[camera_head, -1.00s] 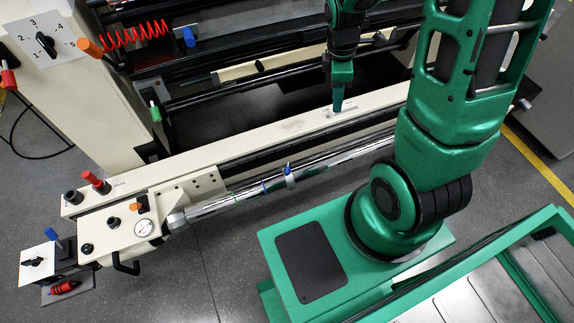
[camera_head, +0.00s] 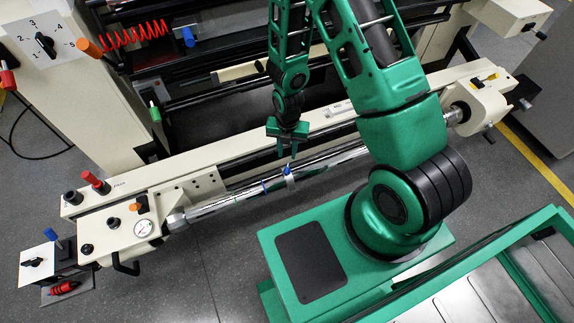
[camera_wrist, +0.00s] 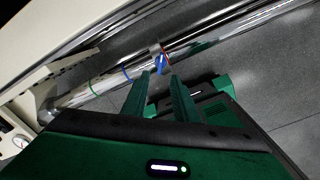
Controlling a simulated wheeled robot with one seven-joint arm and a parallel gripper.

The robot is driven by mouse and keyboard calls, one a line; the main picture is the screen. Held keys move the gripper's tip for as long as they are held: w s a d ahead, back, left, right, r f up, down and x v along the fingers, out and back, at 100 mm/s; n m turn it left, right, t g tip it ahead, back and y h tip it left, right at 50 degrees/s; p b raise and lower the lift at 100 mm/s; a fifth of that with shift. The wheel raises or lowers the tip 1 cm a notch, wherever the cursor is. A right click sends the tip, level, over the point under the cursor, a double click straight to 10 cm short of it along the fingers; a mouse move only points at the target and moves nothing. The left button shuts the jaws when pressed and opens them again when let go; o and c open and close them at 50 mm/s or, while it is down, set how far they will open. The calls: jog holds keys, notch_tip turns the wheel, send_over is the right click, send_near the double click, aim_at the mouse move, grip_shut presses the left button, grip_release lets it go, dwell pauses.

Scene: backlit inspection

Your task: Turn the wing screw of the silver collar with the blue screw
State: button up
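The silver collar (camera_head: 290,181) sits around a shiny bar (camera_head: 225,200), right of the bar's middle-left stretch. Its blue wing screw (camera_head: 287,169) sticks up from its top. My gripper (camera_head: 286,153) is just above the screw, its fingers pointing down and apart. In the wrist view, my open gripper (camera_wrist: 161,77) has the blue wing screw (camera_wrist: 160,64) just beyond its fingertips, roughly in line with the gap. Nothing is between the fingers. A thin red streak shows beside the screw there. I cannot tell the exact distance to the screw.
A blue ring (camera_head: 264,187) and a green ring (camera_head: 236,196) lie around the bar left of the collar. A long cream beam (camera_head: 230,147) runs behind the bar. A box with a gauge (camera_head: 144,228) is at the bar's left end.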

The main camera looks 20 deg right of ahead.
aim_at(287, 168)
notch_tip(287, 168, down, 10)
jog(key=shift+r, duration=0.1)
dwell(0.4)
grip_shut()
